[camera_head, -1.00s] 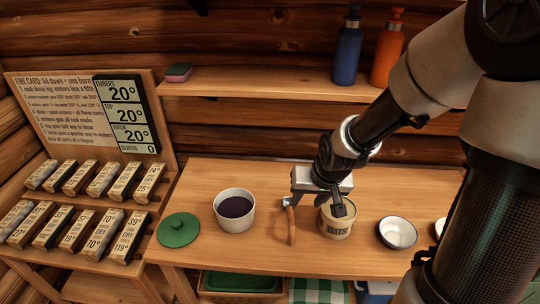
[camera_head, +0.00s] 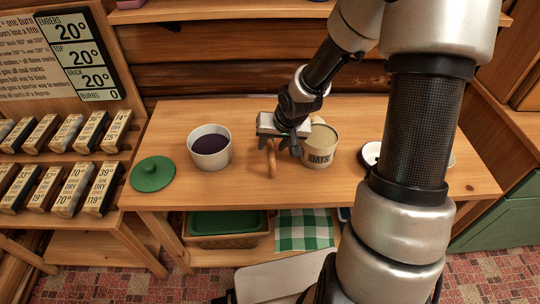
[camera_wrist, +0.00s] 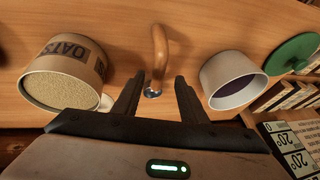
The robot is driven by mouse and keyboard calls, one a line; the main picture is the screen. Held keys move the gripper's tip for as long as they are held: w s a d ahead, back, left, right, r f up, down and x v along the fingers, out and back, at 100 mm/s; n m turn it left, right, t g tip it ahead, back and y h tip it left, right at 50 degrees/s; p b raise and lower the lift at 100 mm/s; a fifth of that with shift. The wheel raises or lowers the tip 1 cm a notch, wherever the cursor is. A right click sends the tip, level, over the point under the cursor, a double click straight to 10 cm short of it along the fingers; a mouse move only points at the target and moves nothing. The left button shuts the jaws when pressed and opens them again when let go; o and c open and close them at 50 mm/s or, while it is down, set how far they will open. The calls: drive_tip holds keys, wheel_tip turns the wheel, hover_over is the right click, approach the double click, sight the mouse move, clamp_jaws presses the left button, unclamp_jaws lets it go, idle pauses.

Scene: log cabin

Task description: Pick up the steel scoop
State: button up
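The steel scoop shows mostly as its curved wooden handle (camera_head: 271,160) on the table, between the white pot and the oats tin. In the wrist view the handle (camera_wrist: 160,50) ends in a small metal collar between my finger tips; the steel bowl is hidden or cannot be made out. My gripper (camera_head: 279,146) is open above the scoop, fingers pointing down. In the wrist view its fingers (camera_wrist: 156,88) are spread on either side of the collar, with clear gaps.
The oats tin (camera_head: 321,157) stands close on the right and the white pot (camera_head: 211,158) with dark contents on the left. A green lid (camera_head: 152,174) lies farther left. A white bowl (camera_head: 371,154) is partly hidden by my arm. The table front (camera_head: 240,190) is clear.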

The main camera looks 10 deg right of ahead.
sight(271, 149)
drive_tip(key=b+x, duration=0.1)
drive_tip(key=x, duration=0.4)
drive_tip(key=shift+s+d+b, duration=0.1)
drive_tip(key=shift+s+b, duration=0.1)
drive_tip(key=shift+b, duration=0.15)
clamp_jaws()
